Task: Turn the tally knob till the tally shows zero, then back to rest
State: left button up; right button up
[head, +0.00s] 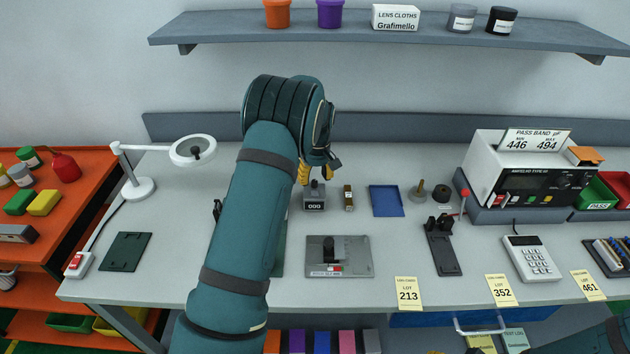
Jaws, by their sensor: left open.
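The tally (314,202) is a small grey box standing on the bench at mid-picture. Its front window seems to read 000, though the digits are small. A dark piece shows on top of it; I cannot make out the knob clearly. My left gripper (318,171) is just above and behind the tally, its yellow fingers open and pointing down. Nothing shows between the fingers, and I cannot tell whether they touch the tally. The wrist hides part of the gripper.
A small brass-and-black block (348,198) stands close right of the tally, then a blue mat (386,201). A grey plate with a black fixture (339,256) lies in front. A lamp (193,150) stands left, a pass-band meter (526,176) right. A shelf (380,34) hangs above.

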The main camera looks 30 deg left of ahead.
aim_at(315, 181)
pick_arm(q)
notch_tip(315, 181, up, 10)
jog(key=shift+w+d, duration=0.15)
jog(key=shift+w, duration=0.05)
dwell(0.3)
jog(key=f+m+b, duration=0.1)
jog(key=f+m, duration=0.1)
jog(key=f, duration=0.2)
jog(key=f+m+b, duration=0.1)
jog(key=f+m, duration=0.1)
jog(key=f, duration=0.2)
jog(key=f+m+b, duration=0.1)
jog(key=f+m, duration=0.2)
jog(key=f, duration=0.1)
jog(key=shift+s+a+b, duration=0.25)
jog(key=shift+s+b, duration=0.1)
grip_shut()
